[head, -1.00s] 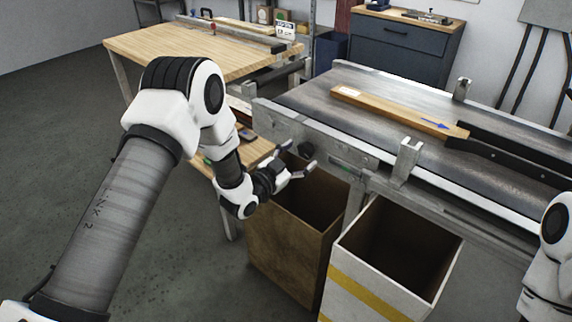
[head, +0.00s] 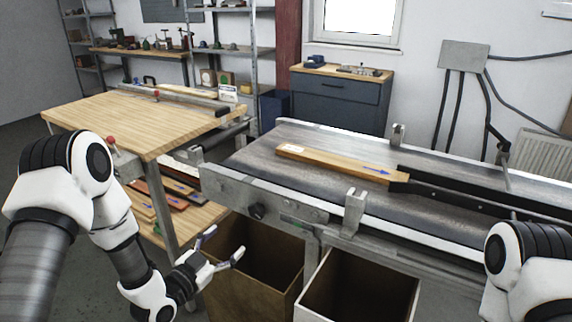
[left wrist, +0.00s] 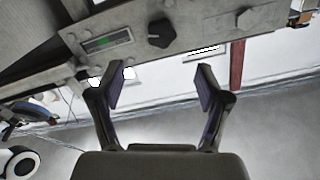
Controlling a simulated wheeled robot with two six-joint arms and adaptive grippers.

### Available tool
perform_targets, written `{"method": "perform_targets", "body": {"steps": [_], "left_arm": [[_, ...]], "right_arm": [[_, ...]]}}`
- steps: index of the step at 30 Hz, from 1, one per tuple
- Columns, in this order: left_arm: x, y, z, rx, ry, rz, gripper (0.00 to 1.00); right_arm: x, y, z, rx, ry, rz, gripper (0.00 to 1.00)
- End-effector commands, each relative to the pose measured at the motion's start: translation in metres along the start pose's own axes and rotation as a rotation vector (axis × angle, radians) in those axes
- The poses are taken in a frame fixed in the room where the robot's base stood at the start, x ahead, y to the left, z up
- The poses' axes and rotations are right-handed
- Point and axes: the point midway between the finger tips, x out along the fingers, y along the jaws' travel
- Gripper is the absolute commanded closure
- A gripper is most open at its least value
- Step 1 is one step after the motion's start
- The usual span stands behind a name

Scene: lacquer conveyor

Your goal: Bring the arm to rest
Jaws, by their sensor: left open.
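My left gripper (head: 222,249) is open and empty in the head view. It hangs above the opening of the brown bin, in front of the conveyor's near side. In the left wrist view its two fingers (left wrist: 158,92) stand apart with nothing between them. Beyond them is the conveyor's side panel with a black knob (left wrist: 160,33) and a small green display (left wrist: 106,42). My right arm shows only in part at the right edge of the head view, and its gripper is out of view.
A wooden plank (head: 335,165) with a blue arrow lies on the conveyor belt (head: 262,160). A brown bin (head: 240,300) and a white bin (head: 312,300) stand below the near side. A wooden workbench (head: 120,118) is at the left, with several planks on its lower shelf. A dark cabinet (head: 340,100) stands behind.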

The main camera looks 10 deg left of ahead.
Motion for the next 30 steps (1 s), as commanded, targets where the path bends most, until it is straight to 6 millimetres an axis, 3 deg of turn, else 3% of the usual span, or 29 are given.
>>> {"method": "perform_targets", "body": {"steps": [3,5,8,12,15,18,21,30], "left_arm": [[-0.014,0.034,0.005,-0.016,-0.089,0.081,0.24],[-0.034,0.063,0.026,-0.039,-0.22,0.128,0.24],[-0.091,0.109,0.074,-0.128,-0.554,0.197,0.24],[-0.199,0.151,0.122,-0.294,-1.064,0.19,0.24],[-0.265,0.161,0.135,-0.413,-1.359,0.101,0.24],[-0.305,0.164,0.136,-0.517,-1.544,-0.003,0.24],[-0.315,0.167,0.136,-0.568,-1.598,-0.044,0.24],[-0.313,0.166,0.136,-0.57,-1.591,-0.045,0.24]], "right_arm": [[-0.033,0.0,0.0,0.0,0.0,0.0,0.6],[-0.047,0.0,0.0,0.0,0.001,0.0,0.6],[-0.066,-0.001,0.0,0.0,0.001,0.0,0.6],[-0.077,-0.001,0.0,0.0,0.001,0.0,0.6],[-0.075,-0.001,0.0,0.0,0.0,0.0,0.6],[-0.073,-0.001,0.0,0.0,0.0,0.0,0.6],[-0.073,-0.001,0.0,0.0,0.0,0.0,0.6],[-0.073,-0.001,0.0,0.0,0.0,0.0,0.6]]}}
